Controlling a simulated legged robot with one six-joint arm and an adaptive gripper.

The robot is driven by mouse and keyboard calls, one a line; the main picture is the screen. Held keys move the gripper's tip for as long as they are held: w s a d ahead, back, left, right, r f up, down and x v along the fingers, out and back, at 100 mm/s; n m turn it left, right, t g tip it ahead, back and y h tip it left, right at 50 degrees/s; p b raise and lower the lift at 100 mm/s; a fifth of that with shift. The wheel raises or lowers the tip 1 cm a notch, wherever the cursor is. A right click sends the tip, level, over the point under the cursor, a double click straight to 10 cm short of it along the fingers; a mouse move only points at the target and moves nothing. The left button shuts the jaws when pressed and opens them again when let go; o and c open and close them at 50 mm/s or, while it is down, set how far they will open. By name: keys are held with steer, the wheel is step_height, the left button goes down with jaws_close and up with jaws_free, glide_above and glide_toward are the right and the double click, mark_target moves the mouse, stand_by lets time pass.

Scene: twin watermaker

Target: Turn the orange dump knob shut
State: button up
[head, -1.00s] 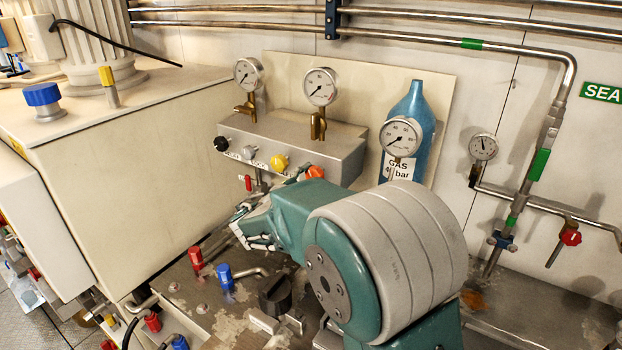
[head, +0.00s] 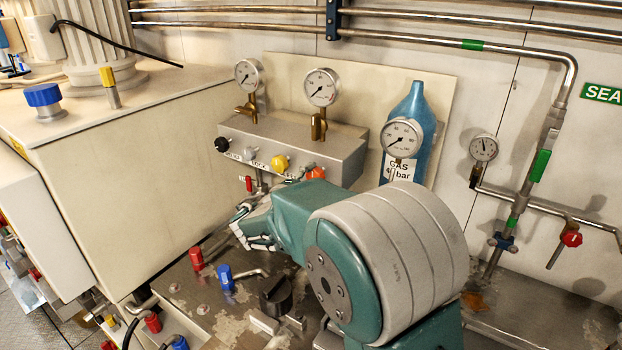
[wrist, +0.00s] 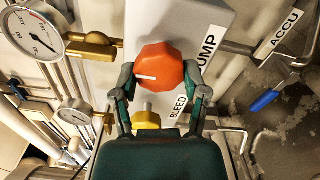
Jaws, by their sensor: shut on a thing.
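The orange dump knob (wrist: 162,75) is in the middle of the wrist view, an eight-sided knob with a white pointer line that points to the left there. My gripper (wrist: 162,85) has one finger on each side of the knob and is shut on it. In the head view the orange knob (head: 316,173) shows only in part above my green arm, at the right end of the grey valve block (head: 290,147).
A yellow knob (wrist: 147,120) sits close below the orange one in the wrist view. Gauges (wrist: 38,37) stand on brass fittings nearby. A blue-handled valve (wrist: 264,101) is to the right. A blue gas bottle (head: 412,105) stands beside the block.

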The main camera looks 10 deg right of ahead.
steer(key=shift+f, duration=0.2)
steer(key=o, duration=1.1)
steer(key=shift+o, duration=0.2)
steer(key=shift+r, duration=0.1)
steer(key=v, duration=1.2)
